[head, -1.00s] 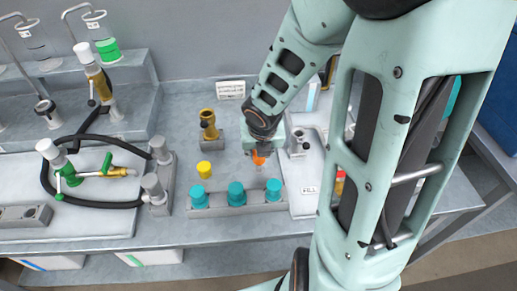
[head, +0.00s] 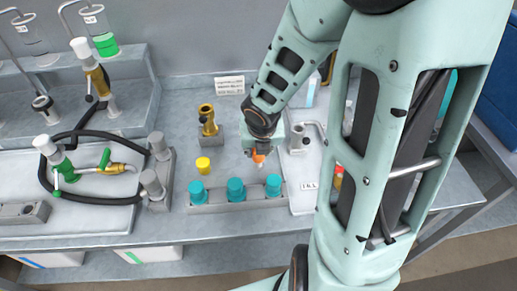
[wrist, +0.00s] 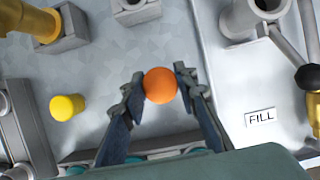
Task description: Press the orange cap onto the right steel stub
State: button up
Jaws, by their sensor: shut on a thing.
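The orange cap (wrist: 160,86) is held between the two fingertips of my gripper (wrist: 159,88) in the wrist view. Only its round top shows there. In the head view the cap (head: 258,159) is a small orange patch below my gripper, behind the teal caps. A steel stub (head: 297,136) stands on the white panel to the right of my gripper. In the wrist view a round steel stub (wrist: 238,20) stands on that panel, up and right of the cap and apart from it. My arm covers part of the panel in the head view.
Several teal caps (head: 235,190) sit in a grey rack in front. A yellow cap (head: 203,165) stands left of my gripper, with a brass fitting (head: 208,120) behind it. A FILL label (wrist: 261,117) and angled pipe are near the stub. Bare bench lies under the cap.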

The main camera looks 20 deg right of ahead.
aim_at(259, 159)
jog(key=shift+f, duration=0.25)
jog(key=shift+f+b, duration=1)
jog(key=shift+b, duration=0.05)
jog(key=shift+f+b, duration=0.35)
jog(key=shift+f, duration=0.1)
dwell(0.4)
jog(key=shift+f, duration=0.15)
jog(key=shift+c, duration=0.4)
jog(key=shift+s, duration=0.1)
jog(key=shift+c, duration=0.8)
jog(key=o, duration=1.1)
jog(key=shift+f, duration=0.1)
